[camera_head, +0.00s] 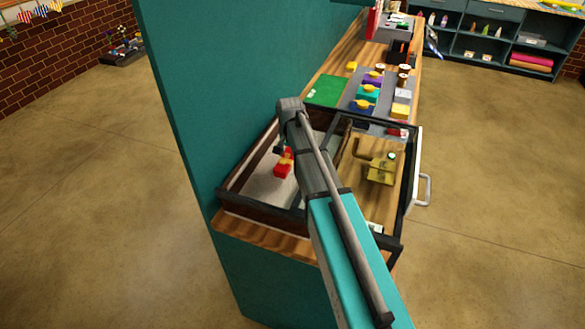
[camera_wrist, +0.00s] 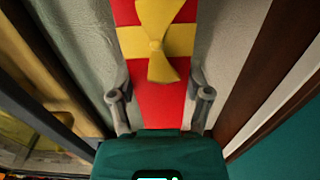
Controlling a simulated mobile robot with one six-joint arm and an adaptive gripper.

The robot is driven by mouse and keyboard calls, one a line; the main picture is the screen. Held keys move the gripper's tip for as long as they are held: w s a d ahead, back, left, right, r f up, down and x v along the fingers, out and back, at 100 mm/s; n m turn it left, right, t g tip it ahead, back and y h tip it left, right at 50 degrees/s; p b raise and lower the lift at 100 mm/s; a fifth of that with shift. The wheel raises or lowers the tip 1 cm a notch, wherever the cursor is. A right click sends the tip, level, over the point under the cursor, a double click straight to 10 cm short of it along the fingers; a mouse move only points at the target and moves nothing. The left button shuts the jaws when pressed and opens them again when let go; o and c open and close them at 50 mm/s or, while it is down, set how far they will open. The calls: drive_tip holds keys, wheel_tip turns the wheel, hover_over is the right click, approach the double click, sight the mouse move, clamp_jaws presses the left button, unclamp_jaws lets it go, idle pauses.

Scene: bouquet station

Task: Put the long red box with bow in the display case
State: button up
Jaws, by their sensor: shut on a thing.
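The long red box with a yellow ribbon and bow (camera_wrist: 143,105) is held between the two fingers of my gripper (camera_wrist: 160,95). In the head view the red box (camera_head: 284,168) is partly covered by my arm. My gripper (camera_head: 281,150) is inside the outline of the display case (camera_head: 262,221), over its pale floor. The case has dark walls and a black-framed pane on its right side. The pale floor also shows on both sides of the box in the wrist view. I cannot tell whether the box touches the floor.
A brass-coloured object (camera_head: 380,171) shows behind or through the black frame at right. A green mat (camera_head: 327,91) and several small boxes lie farther along the counter. A teal wall (camera_head: 215,90) borders the left.

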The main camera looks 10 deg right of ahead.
sight(293, 163)
drive_tip(key=shift+w+d+f, duration=0.3)
drive_tip(key=shift+d+f, duration=0.05)
drive_tip(key=shift+f, duration=0.2)
drive_tip(key=shift+w+d+f+b, duration=0.2)
drive_tip(key=shift+f+b, duration=0.15)
drive_tip(key=shift+b, duration=0.15)
drive_tip(key=shift+w+d+f+b, duration=0.15)
drive_tip(key=shift+f+b, duration=0.15)
drive_tip(key=shift+b, duration=0.15)
drive_tip(key=shift+s+f+b, duration=0.1)
drive_tip(key=shift+f+b, duration=1.2)
drive_tip(key=shift+f, duration=0.05)
drive_tip(key=shift+f, duration=0.15)
drive_tip(key=o, duration=1.2)
drive_tip(key=shift+o, duration=0.2)
